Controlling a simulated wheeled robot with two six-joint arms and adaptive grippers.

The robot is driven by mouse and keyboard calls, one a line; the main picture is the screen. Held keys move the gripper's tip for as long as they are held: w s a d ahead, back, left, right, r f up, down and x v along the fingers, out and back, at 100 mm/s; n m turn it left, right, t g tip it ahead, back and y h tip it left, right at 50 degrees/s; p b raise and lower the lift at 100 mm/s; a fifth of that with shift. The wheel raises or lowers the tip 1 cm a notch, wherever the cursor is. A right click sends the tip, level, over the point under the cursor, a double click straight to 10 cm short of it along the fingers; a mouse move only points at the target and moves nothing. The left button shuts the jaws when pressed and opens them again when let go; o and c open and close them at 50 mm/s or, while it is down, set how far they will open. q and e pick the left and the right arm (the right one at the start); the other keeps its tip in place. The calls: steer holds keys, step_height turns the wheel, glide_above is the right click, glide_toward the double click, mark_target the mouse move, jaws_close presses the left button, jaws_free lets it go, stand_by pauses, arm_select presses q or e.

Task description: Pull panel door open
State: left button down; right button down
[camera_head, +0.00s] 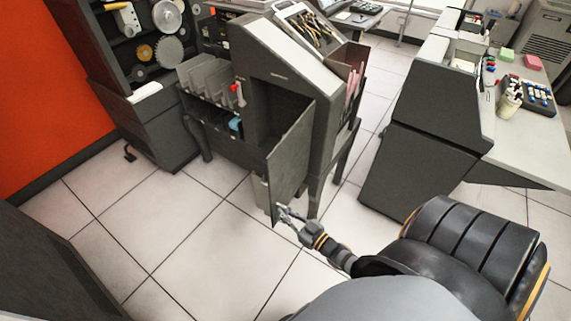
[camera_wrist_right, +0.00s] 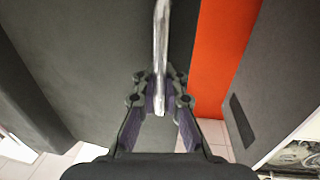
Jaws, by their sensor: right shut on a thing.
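The panel door (camera_head: 291,158) is a dark grey flat panel on the front of a grey machine cabinet (camera_head: 282,57). It stands swung out from the cabinet, and the dark opening behind it shows. My right gripper (camera_head: 283,212) is at the door's lower free edge. In the right wrist view, a shiny metal handle bar (camera_wrist_right: 161,50) runs down between the two fingers of my right gripper (camera_wrist_right: 160,105), which is shut on it. The door surface (camera_wrist_right: 90,50) fills the left of that view. My left gripper does not show.
A dark machine with discs and gears (camera_head: 160,45) stands at the left by an orange wall (camera_head: 40,90). A grey desk console (camera_head: 425,130) stands at the right, with small items on its top. The tiled floor (camera_head: 190,245) in front of the cabinet is clear.

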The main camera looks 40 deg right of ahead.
steer(key=shift+s+d+f, duration=0.1)
steer(key=shift+s+f, duration=0.25)
steer(key=shift+s, duration=0.05)
steer(key=c, duration=1.8)
jaws_free()
steer(key=shift+o, duration=0.4)
steer(key=shift+s+d+r, duration=0.15)
steer(key=shift+s, duration=0.05)
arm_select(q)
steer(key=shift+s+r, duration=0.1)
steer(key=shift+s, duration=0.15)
arm_select(e)
steer(key=shift+r, duration=0.1)
steer(key=v, duration=1.2)
